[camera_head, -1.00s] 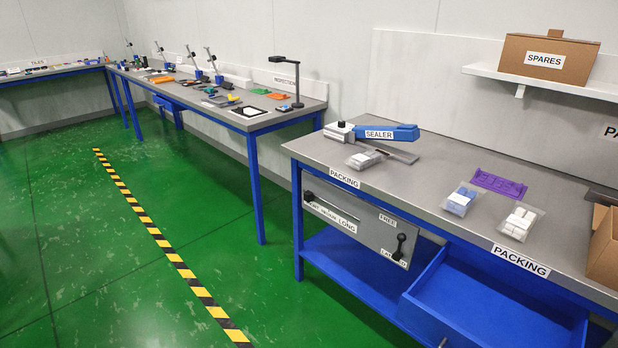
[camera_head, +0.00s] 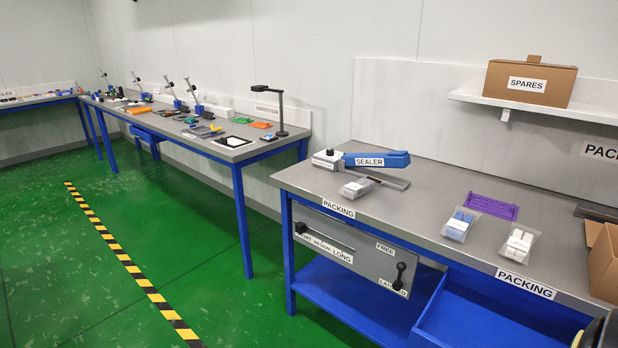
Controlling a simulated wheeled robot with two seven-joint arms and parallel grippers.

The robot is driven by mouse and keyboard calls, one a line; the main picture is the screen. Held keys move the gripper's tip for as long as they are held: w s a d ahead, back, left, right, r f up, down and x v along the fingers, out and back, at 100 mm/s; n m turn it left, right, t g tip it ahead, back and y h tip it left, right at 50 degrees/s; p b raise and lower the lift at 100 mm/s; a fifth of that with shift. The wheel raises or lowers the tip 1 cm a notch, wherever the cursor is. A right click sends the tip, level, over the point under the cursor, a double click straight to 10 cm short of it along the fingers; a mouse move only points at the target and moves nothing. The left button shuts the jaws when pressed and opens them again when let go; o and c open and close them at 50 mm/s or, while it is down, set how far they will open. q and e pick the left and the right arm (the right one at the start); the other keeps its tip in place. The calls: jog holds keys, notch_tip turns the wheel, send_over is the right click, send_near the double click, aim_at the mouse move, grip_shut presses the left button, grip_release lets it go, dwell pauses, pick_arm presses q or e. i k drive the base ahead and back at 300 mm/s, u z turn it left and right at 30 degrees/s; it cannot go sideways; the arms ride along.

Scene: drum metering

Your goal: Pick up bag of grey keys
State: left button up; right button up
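A clear bag of grey keys (camera_head: 357,188) lies on the packing table (camera_head: 420,205), just in front of the blue and white sealer (camera_head: 362,160), close to the table's front edge. A bag of blue keys (camera_head: 459,224) and a bag of white keys (camera_head: 519,244) lie farther right along the same table.
A purple tray (camera_head: 486,206) lies behind the blue bag. An open cardboard box (camera_head: 603,262) stands at the right end. An open blue drawer (camera_head: 490,320) juts out below the tabletop. The green floor (camera_head: 200,230) at left is clear.

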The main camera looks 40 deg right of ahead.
aim_at(353, 191)
jog(key=u, duration=0.1)
jog(key=i, duration=2)
jog(key=z, duration=0.95)
jog(key=i, duration=1.25)
jog(key=z, duration=1.3)
